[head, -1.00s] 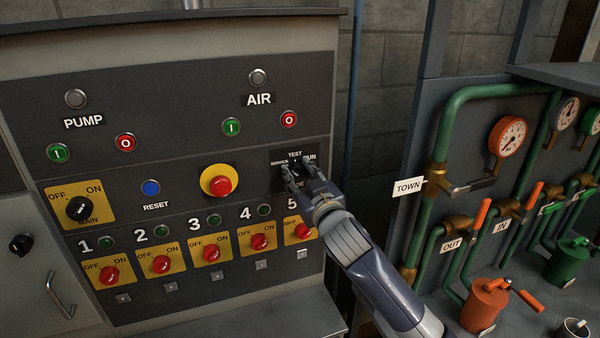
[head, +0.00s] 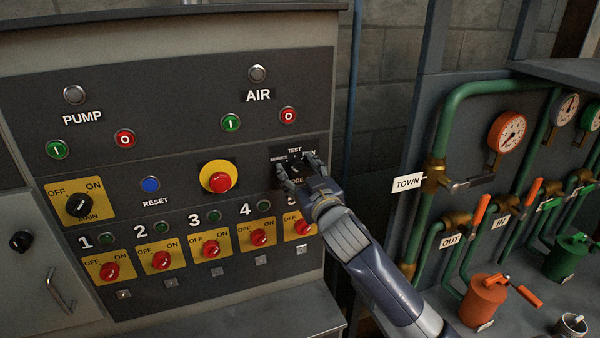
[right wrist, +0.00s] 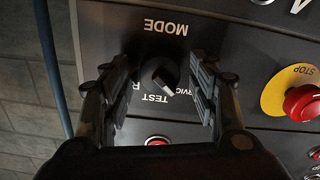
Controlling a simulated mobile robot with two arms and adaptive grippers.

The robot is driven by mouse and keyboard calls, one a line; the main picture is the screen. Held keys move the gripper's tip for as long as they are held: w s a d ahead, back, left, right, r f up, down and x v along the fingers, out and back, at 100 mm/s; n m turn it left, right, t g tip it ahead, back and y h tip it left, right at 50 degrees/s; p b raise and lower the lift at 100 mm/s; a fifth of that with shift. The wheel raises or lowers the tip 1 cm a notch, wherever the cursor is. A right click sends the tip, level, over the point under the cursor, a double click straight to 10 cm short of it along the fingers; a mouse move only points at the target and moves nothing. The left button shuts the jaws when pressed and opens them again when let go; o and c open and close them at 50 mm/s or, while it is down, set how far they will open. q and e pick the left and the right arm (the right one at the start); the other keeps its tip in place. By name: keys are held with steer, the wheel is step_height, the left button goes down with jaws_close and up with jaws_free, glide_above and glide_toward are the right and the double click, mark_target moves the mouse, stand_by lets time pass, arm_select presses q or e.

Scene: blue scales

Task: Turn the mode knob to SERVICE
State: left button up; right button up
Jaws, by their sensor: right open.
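The black mode knob (right wrist: 160,74) sits on the dark panel, with MODE, TEST and SERVICE lettering around it, upside down in the right wrist view. Its white pointer is aimed down-right there, between TEST and SERVICE. The RUN label is mostly hidden by a finger. My right gripper (right wrist: 163,80) is open, with one finger on each side of the knob and a visible gap to both. In the head view, my right gripper (head: 300,170) is in front of the mode plate and partly covers it; the knob (head: 295,168) shows small between the fingers. My left gripper is not in view.
A red stop button on a yellow disc (head: 220,181) is left of the mode plate. The row of red switches (head: 258,237) runs below. Green pipes (head: 443,130) and valves stand to the right.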

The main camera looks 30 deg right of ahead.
steer(key=v, duration=1.2)
